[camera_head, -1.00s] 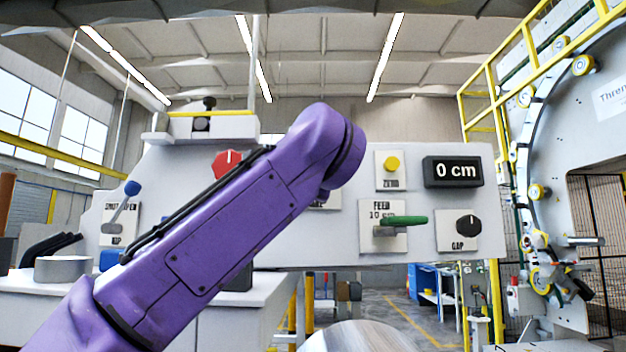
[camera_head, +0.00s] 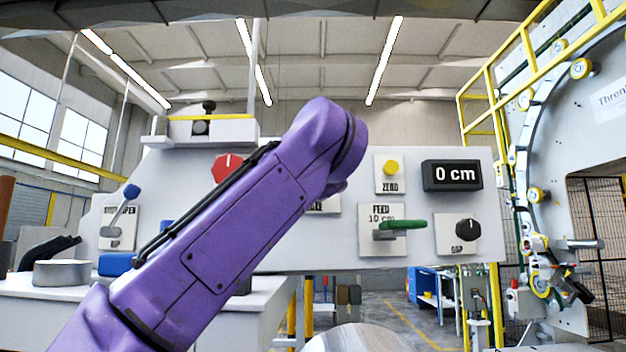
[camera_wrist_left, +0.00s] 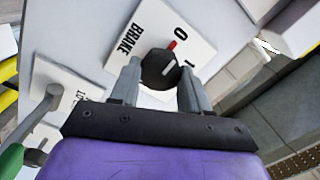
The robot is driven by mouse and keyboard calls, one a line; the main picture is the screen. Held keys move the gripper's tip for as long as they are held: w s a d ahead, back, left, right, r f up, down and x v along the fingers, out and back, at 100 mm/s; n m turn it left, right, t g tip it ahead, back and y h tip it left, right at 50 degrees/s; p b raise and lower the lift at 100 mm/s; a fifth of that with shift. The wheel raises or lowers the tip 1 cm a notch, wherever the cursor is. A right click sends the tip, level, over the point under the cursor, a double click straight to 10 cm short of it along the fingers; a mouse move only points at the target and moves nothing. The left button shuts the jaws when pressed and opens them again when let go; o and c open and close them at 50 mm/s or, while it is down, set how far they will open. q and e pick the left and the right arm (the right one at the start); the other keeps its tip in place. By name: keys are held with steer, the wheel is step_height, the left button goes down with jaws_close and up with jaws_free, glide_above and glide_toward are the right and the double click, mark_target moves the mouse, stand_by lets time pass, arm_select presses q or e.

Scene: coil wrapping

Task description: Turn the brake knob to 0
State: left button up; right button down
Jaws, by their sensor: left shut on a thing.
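The brake knob (camera_wrist_left: 161,70) is round and black, on a white plate marked BRAKE (camera_wrist_left: 128,40), 0 and 1 in the left wrist view. A small red mark (camera_wrist_left: 172,46) shows at the knob's edge on the side of the 0. A short pale line crosses the knob's face. My left gripper (camera_wrist_left: 161,82) has one finger on each side of the knob and is shut on it. In the head view my purple left arm hides the brake knob and the gripper. My right gripper is in neither view.
The grey panel also carries a green FEED lever (camera_head: 403,225), a black GAP knob (camera_head: 467,230), a yellow ZERO button (camera_head: 391,168), a display reading 0 cm (camera_head: 452,174) and a red knob (camera_head: 227,167). A blue-tipped lever (camera_head: 131,192) is at left.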

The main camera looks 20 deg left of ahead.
arm_select(q)
steer(key=shift+f, duration=0.1)
stand_by(0.4)
steer(key=o, duration=1.1)
steer(key=shift+c, duration=0.2)
steer(key=shift+s, duration=0.1)
steer(key=b+v, duration=0.3)
steer(key=v, duration=0.7)
steer(key=shift+s+b, duration=0.15)
steer(key=shift+b, duration=0.2)
steer(key=shift+d, duration=0.1)
